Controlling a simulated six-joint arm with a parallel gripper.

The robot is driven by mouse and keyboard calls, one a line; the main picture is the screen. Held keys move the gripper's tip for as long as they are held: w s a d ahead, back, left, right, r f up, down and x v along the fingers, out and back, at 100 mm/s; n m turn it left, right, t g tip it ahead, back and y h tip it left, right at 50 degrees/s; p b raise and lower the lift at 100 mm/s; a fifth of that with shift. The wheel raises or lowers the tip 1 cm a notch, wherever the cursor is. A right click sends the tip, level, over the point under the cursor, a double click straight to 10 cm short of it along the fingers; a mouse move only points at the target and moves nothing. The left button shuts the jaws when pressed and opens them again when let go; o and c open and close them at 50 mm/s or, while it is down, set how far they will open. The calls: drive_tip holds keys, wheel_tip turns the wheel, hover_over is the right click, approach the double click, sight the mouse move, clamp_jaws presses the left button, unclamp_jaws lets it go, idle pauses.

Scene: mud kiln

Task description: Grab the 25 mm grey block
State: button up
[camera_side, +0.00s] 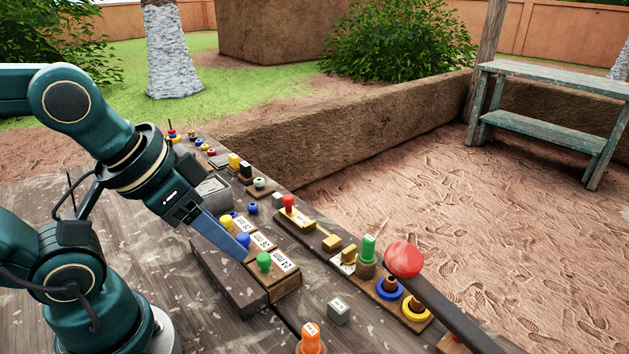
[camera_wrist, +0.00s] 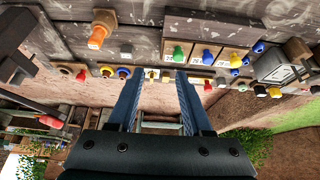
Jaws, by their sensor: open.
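A small grey cube (camera_side: 338,311) with a pale label on top sits on the wooden bench near the front in the side view. The label is too small to read. It also appears in the wrist view as a grey block (camera_wrist: 126,50), beyond and slightly left of the fingertips. My gripper (camera_side: 242,254) is open and empty, with its long blue fingers angled down near the knobbed wooden blocks, left of and behind the cube. In the wrist view both fingers of my gripper (camera_wrist: 160,74) show, apart, with nothing between them.
Knobbed labelled blocks (camera_side: 283,264) stand between my gripper and the cube. An orange-knobbed piece (camera_side: 311,338) is just in front of the cube. A smaller grey block (camera_side: 278,201) lies farther back. A red-ended lever (camera_side: 404,260) and ringed pegs (camera_side: 389,289) are to the right.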

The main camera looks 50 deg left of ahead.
drive_tip(key=shift+o, duration=1.3)
